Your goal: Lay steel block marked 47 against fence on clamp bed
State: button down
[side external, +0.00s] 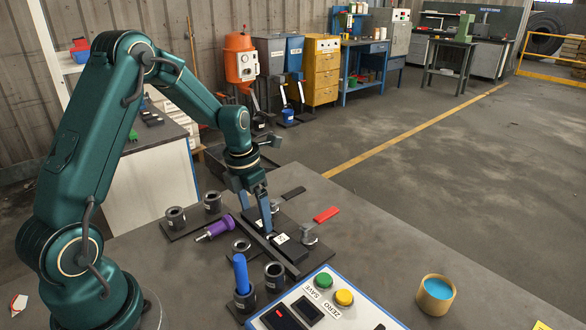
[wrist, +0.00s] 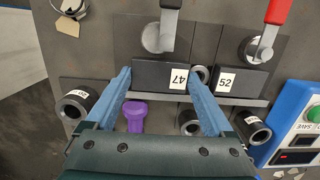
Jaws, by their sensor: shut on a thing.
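The steel block marked 47 (wrist: 150,76) is a dark flat bar with a white label, lying between the fingertips of my gripper (wrist: 158,74) in the wrist view. My gripper (side external: 257,217) is shut on its ends, low over the clamp bed (wrist: 205,40). The fence (wrist: 225,99) is a grey strip along the block's near side. The block lies roughly parallel to it; whether they touch is unclear. In the side view the fence (side external: 258,244) is partly visible, and my fingers hide much of the block.
A block marked 52 (wrist: 238,81) lies close on the right, beneath a red-handled clamp (wrist: 266,48). A dark-handled clamp (wrist: 160,36) stands beyond block 47.

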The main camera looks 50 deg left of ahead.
aim_at(250, 219)
jog(key=shift+f, duration=0.1)
grip_release()
notch_tip(250, 219, up, 12)
jog(key=s, duration=0.1)
jog(key=s+d+r+m+t, duration=0.1)
jog(key=s+d+m, duration=0.5)
jog(key=m, duration=1.2)
jog(key=s+d+r+m+t, duration=0.1)
jog(key=s+d+m+t, duration=0.2)
jog(key=m, duration=1.5)
jog(key=s+d, duration=0.3)
jog(key=s, duration=0.2)
jog(key=shift+s+d+r, duration=0.15)
jog(key=shift+d+r, duration=0.1)
jog(key=shift+r, duration=0.1)
